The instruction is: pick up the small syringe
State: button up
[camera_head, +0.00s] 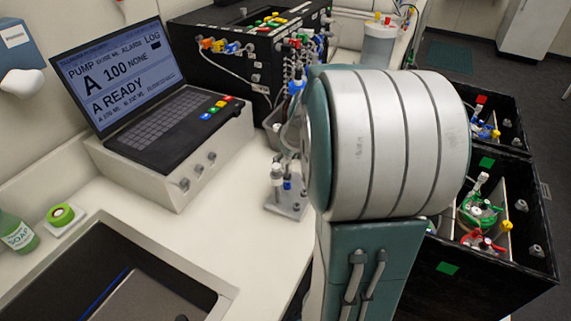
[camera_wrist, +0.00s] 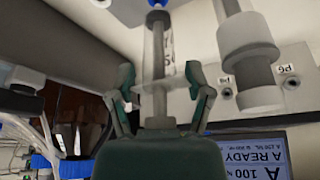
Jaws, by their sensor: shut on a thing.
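The small syringe (camera_wrist: 158,52) shows in the wrist view as a clear, narrow barrel with printed marks and a blue tip at the top edge. Its flange and grey plunger are toward my gripper. My gripper (camera_wrist: 160,78) has its two green-and-grey fingers on either side of the syringe near the flange and is shut on it. In the head view my arm covers the gripper, and I cannot clearly make out the held syringe there.
A thicker grey-white cylinder (camera_wrist: 248,50) is close right of the syringe. A metal stand (camera_head: 287,206) with small fittings is on the white counter (camera_head: 228,190). A laptop (camera_head: 165,125) stands left. Black boxes (camera_head: 480,280) with tubing stand right. A sink (camera_head: 105,275) is at lower left.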

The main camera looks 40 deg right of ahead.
jog(key=s+d+r, duration=0.7)
jog(key=s+r, duration=0.4)
jog(key=s, duration=0.1)
dwell(0.5)
